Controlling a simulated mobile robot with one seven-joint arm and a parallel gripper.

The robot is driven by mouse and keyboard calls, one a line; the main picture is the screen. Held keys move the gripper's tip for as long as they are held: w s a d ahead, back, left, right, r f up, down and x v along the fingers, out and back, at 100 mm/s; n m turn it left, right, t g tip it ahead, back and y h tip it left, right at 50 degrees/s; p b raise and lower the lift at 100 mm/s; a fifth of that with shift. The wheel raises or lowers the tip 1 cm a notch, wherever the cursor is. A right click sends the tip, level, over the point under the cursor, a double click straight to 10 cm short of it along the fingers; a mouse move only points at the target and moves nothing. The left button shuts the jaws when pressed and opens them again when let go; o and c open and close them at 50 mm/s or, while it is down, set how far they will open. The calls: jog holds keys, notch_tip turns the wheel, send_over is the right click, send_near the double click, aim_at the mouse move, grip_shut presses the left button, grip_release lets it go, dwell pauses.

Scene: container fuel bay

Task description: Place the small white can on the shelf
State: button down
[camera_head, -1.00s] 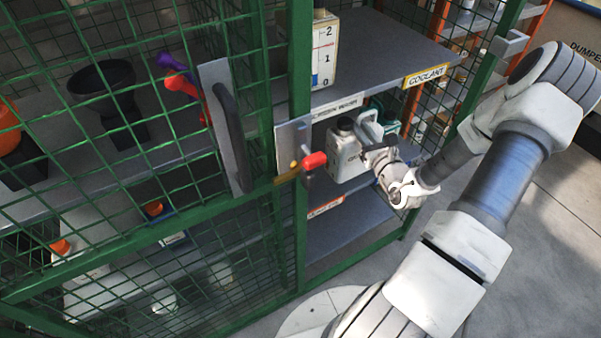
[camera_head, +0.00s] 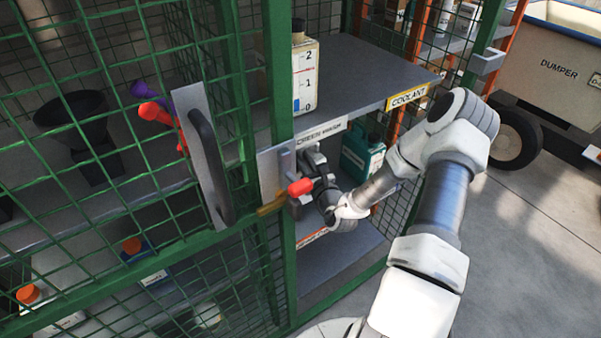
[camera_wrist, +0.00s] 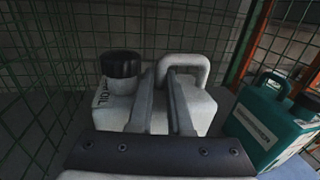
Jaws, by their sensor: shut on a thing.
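The small white can (camera_wrist: 115,112) has a black cap and a loop handle, and dark lettering on its side. My gripper (camera_wrist: 163,78) is shut on its handle, with one finger on each side. The can looks upright. In the head view my gripper (camera_head: 314,160) reaches into the bay below the upper shelf (camera_head: 365,70), and the can is hidden behind the door latch and my arm. The lower shelf (camera_head: 335,265) is partly visible. I cannot tell whether the can touches a shelf surface.
A teal can (camera_head: 362,155) stands right of my gripper and also shows in the wrist view (camera_wrist: 262,125). A graduated container (camera_head: 303,78) stands on the upper shelf. The green mesh door, its grey handle (camera_head: 210,165) and red latch knob (camera_head: 300,187) lie close on the left.

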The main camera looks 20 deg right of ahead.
jog(key=shift+w+a+f, duration=0.15)
jog(key=shift+w+a, duration=0.1)
jog(key=shift+f+b, duration=0.85)
jog(key=shift+f, duration=1.1)
jog(key=c, duration=1.3)
grip_release()
jog(key=shift+f, duration=0.2)
jog(key=o, duration=0.5)
jog(key=shift+c, duration=0.2)
jog(key=shift+r, duration=0.1)
jog(key=s+p, duration=0.2)
jog(key=s, duration=1)
